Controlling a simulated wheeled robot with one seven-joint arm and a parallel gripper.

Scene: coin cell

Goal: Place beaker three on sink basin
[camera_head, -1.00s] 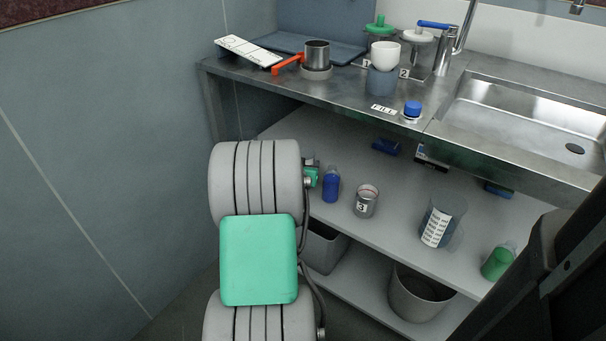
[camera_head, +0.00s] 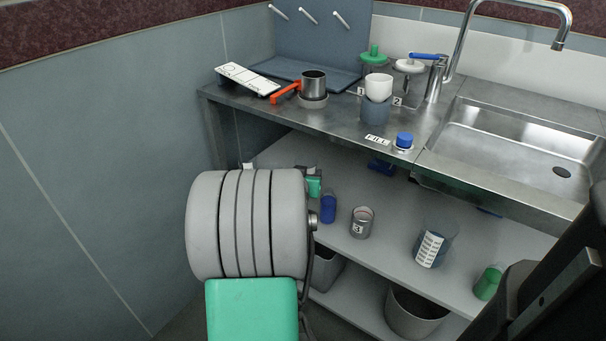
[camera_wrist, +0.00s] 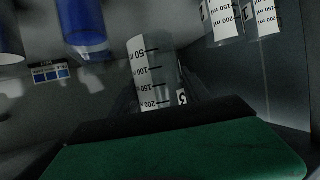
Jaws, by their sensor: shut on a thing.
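My gripper (camera_wrist: 160,105) is shut on a clear beaker (camera_wrist: 148,75) with a black millilitre scale in the wrist view. In the head view my arm hides most of the gripper and the held beaker. A separate small grey cup marked 3 (camera_head: 362,223) stands upright on the shelf under the counter, apart from my gripper. The steel sink basin (camera_head: 515,160) is at the right of the counter, away from my gripper. Its visible floor is empty.
The shelf also holds a blue bottle (camera_head: 328,208), a large scaled beaker (camera_head: 434,245) and a green container (camera_head: 488,282). The counter edge (camera_head: 480,186) overhangs it. A tap (camera_head: 470,30) arches beside the basin.

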